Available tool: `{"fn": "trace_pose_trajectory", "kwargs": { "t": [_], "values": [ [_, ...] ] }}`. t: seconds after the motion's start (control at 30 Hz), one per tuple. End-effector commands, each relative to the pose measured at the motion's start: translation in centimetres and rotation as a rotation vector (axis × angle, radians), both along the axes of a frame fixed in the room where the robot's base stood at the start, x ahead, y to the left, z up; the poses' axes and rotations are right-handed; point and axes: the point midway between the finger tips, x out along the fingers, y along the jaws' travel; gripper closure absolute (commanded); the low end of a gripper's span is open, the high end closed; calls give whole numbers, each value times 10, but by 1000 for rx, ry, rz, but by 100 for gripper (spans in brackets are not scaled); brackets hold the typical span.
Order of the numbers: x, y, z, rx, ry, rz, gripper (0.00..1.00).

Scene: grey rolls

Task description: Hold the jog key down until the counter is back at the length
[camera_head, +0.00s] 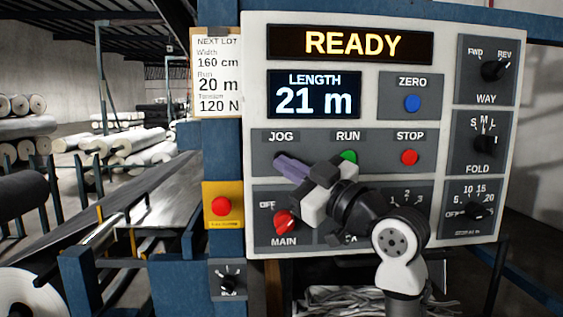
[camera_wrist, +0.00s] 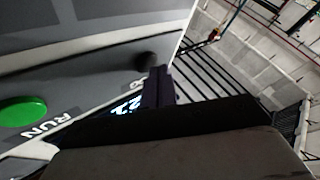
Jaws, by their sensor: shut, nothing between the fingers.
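The jog key is a small dark button under the JOG label on the white control panel (camera_head: 377,18). In the head view my gripper (camera_head: 284,163) covers most of it. In the wrist view the jog key (camera_wrist: 147,60) shows as a dark round shape right at the tip of my fingers (camera_wrist: 157,75). I cannot tell whether the tip touches it. My gripper is shut and empty. The counter (camera_head: 314,95) reads LENGTH 21 m. The card (camera_head: 217,75) left of the panel reads Run 20 m.
The display (camera_head: 352,44) reads READY. The WAY knob (camera_head: 494,69) points toward REV. A red button (camera_head: 221,206) sits on a yellow plate.

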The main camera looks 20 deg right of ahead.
Motion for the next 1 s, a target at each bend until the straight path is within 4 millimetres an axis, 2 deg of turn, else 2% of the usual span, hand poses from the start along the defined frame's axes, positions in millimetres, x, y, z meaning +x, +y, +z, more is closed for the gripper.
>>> {"fn": "trace_pose_trajectory", "kwargs": {
  "t": [0.13,0.5,1.0],
  "values": [
    [-7,2,-1,0,-2,-1,100],
    [-11,3,0,-1,-3,-1,100],
    [-54,15,0,0,-2,0,100]
  ]
}}
